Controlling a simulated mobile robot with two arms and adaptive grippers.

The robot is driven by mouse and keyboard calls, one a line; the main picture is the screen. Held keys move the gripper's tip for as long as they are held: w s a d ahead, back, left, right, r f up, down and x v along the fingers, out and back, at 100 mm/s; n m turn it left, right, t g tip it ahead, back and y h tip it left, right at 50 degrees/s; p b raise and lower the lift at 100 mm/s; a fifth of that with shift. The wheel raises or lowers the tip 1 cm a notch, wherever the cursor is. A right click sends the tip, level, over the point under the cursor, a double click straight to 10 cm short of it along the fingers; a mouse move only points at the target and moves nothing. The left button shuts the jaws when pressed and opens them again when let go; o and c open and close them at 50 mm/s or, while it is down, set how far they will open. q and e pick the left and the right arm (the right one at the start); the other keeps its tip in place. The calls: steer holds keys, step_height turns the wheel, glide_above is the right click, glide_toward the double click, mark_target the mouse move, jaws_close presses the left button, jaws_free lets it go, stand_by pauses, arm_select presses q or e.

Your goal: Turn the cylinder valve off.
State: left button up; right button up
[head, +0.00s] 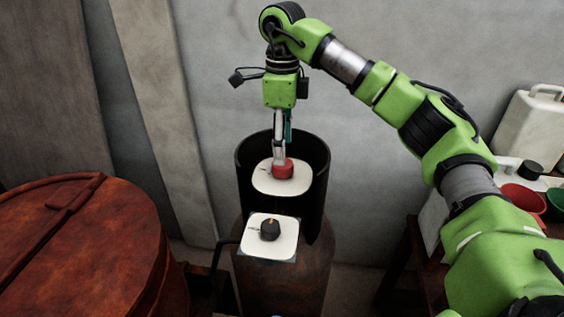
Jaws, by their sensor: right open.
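A gas cylinder (312,283) with a rusty brown body stands at the middle bottom of the head view. A black collar (319,160), open toward me, rises around its top. Inside the collar a red knob (283,170) sits on a white plate (268,187). A black knob (270,230) with an orange mark sits on a second white plate (256,251) nearer to me. My right gripper (281,155) points down and is open, with its fingertips at the red knob. Its fingers hide part of the knob, so I cannot tell whether they touch it. My left gripper is not in view.
A large rusty vat with a lid (75,250) stands at the left. A side table at the right holds a white jug (532,125), a red bowl (524,199) and a green bowl (556,199). A grey wall (215,90) is close behind the cylinder.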

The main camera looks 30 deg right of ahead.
mark_target(283, 168)
step_height(283, 168, down, 4)
steer(key=shift+d+f+p, duration=0.1)
steer(key=shift+p, duration=0.55)
steer(key=shift+f, duration=0.8)
steer(key=c, duration=1.1)
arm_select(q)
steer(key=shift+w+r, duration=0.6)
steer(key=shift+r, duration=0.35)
